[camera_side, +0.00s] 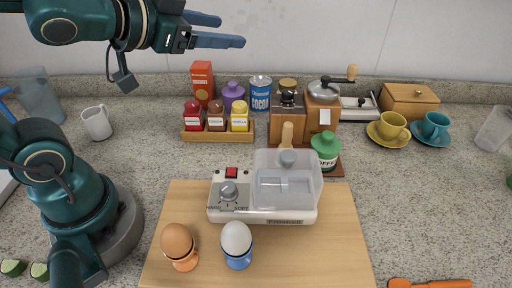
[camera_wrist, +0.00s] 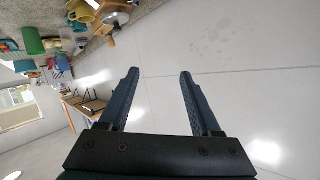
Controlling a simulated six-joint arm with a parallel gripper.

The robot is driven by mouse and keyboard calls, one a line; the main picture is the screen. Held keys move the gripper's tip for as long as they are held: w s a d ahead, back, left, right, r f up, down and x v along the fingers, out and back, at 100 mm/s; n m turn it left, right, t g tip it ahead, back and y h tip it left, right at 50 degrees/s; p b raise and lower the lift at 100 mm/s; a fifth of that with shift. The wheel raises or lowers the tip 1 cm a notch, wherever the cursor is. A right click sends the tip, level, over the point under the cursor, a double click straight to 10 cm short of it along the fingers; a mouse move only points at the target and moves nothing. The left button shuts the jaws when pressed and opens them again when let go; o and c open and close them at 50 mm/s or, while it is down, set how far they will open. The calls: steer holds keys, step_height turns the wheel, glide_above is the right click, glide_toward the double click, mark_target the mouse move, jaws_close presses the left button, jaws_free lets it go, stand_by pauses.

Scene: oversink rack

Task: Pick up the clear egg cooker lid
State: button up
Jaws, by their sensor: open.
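The clear egg cooker lid (camera_side: 300,196) is a see-through box-shaped cover with a grey knob on top. It sits on the right part of the white egg cooker (camera_side: 243,214), which stands on a wooden board. My gripper (camera_side: 232,31) is open and empty, high at the upper left of the side view, well above and away from the lid. In the wrist view its two fingers (camera_wrist: 160,78) are spread apart against the wall. I cannot make out the lid in the wrist view.
A brown egg (camera_side: 177,240) and a white egg (camera_side: 236,238) stand in cups on the wooden board (camera_side: 345,262), in front of the cooker. A green-capped coffee jar (camera_side: 326,150) and wooden grinders stand close behind the lid. The counter right of the board is mostly clear.

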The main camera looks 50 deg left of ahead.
steer(key=w+d+m+t+h, duration=0.1)
steer(key=w+d+m+h, duration=0.2)
steer(key=d+m+h, duration=0.1)
steer(key=m+g+h, duration=0.7)
steer(key=h, duration=0.2)
glide_above(281, 154)
steer(key=a, duration=0.5)
steer(key=f, duration=0.7)
steer(key=shift+w+d+f, duration=0.15)
steer(key=shift+w+d, duration=0.05)
steer(key=shift+d, duration=0.05)
steer(key=shift+s+d+f+g, duration=0.1)
steer(key=shift+d+f+g, duration=0.4)
steer(key=shift+f, duration=0.55)
steer(key=shift+s+d+f+g, duration=0.1)
steer(key=shift+d+f+g, duration=0.45)
steer(key=shift+f, duration=0.55)
steer(key=shift+d+f+g, duration=0.35)
steer(key=shift+d+f, duration=0.25)
steer(key=shift+f, duration=0.45)
jaws_close()
